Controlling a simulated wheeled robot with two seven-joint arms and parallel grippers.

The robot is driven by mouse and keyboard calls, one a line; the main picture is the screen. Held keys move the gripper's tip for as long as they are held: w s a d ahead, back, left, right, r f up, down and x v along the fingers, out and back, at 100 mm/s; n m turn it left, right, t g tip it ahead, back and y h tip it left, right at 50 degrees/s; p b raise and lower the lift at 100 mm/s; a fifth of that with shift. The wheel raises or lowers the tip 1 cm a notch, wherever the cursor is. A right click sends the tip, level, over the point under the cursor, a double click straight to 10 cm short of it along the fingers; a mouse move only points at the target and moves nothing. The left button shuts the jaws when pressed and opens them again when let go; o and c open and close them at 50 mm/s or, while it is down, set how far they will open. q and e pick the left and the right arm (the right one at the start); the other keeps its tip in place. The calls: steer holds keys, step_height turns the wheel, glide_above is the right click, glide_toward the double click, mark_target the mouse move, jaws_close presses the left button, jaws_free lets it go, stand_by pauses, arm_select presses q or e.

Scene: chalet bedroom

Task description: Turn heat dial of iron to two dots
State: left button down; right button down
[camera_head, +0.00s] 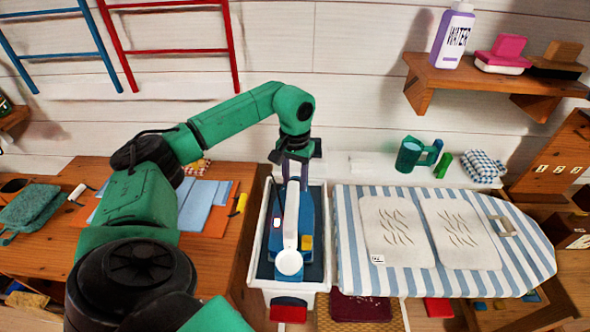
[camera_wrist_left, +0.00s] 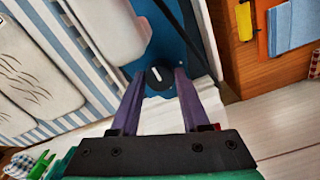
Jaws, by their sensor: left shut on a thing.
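The iron (camera_head: 304,225), blue with a white handle, sits in a white tray-like stand (camera_head: 318,262) between the desk and the ironing board. In the left wrist view its blue body (camera_wrist_left: 172,45) carries a round black heat dial (camera_wrist_left: 159,76) with a short white mark. My left gripper (camera_head: 295,180) reaches down at the iron's far end. In the wrist view its two purple fingers (camera_wrist_left: 158,80) are shut on the dial, one on each side. The dot markings around the dial cannot be read. The dial is hidden in the head view. My right gripper is not in view.
A striped ironing board (camera_head: 345,240) with two white printed cloths stands right of the iron. A green mug (camera_head: 408,155) and a checked cloth (camera_head: 484,166) sit behind it. A wooden desk (camera_head: 225,262) with blue and orange sheets is at left. A shelf (camera_head: 460,80) holds a water bottle.

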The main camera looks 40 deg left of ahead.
arm_select(q)
steer(key=shift+r+m, duration=0.1)
steer(key=shift+m, duration=0.2)
steer(key=shift+c, duration=1.9)
jaws_free()
step_height(320, 180, up, 8)
steer(key=shift+f+b, duration=0.1)
steer(key=shift+b, duration=0.35)
step_height(320, 180, up, 7)
steer(key=p, duration=0.2)
steer(key=shift+f, duration=0.15)
